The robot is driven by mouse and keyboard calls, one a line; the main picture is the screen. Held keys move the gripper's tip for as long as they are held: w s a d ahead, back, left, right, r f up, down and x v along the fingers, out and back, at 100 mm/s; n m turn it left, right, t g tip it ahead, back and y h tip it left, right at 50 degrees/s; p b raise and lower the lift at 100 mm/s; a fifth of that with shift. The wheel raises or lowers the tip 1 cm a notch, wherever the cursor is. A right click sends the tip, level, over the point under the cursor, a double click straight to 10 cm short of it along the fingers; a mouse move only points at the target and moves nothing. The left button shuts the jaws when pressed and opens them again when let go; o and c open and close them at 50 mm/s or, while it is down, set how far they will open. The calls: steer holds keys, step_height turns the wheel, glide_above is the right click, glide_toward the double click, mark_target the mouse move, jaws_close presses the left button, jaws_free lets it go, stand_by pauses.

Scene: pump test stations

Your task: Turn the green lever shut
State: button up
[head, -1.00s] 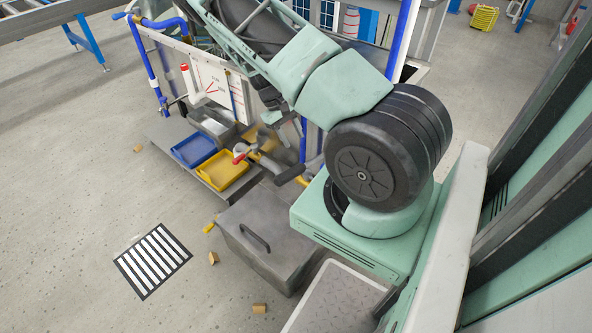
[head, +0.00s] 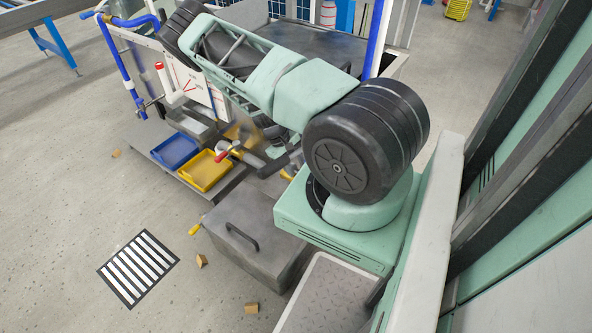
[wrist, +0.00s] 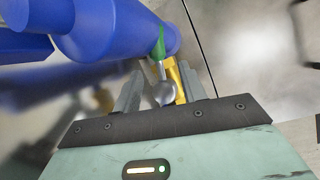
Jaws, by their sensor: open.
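The green lever (wrist: 159,43) shows in the wrist view at the end of a grey metal stem with a rounded silver part (wrist: 164,92). It stands in front of a thick blue pipe (wrist: 105,35). A yellow piece (wrist: 177,80) lies just behind the stem. My gripper (wrist: 160,78) is open, with one finger on each side of the stem and the yellow piece. I cannot tell whether either finger touches the lever. In the head view my arm hides the gripper, and I cannot make out the green lever.
A red-handled lever (head: 224,155) sits by a yellow tray (head: 206,172) and a blue tray (head: 174,151) on a low shelf. A grey box (head: 262,232) stands in front. Small blocks (head: 201,261) lie on the floor. Open floor is at left.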

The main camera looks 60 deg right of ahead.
steer(key=shift+x, duration=0.85)
jaws_close()
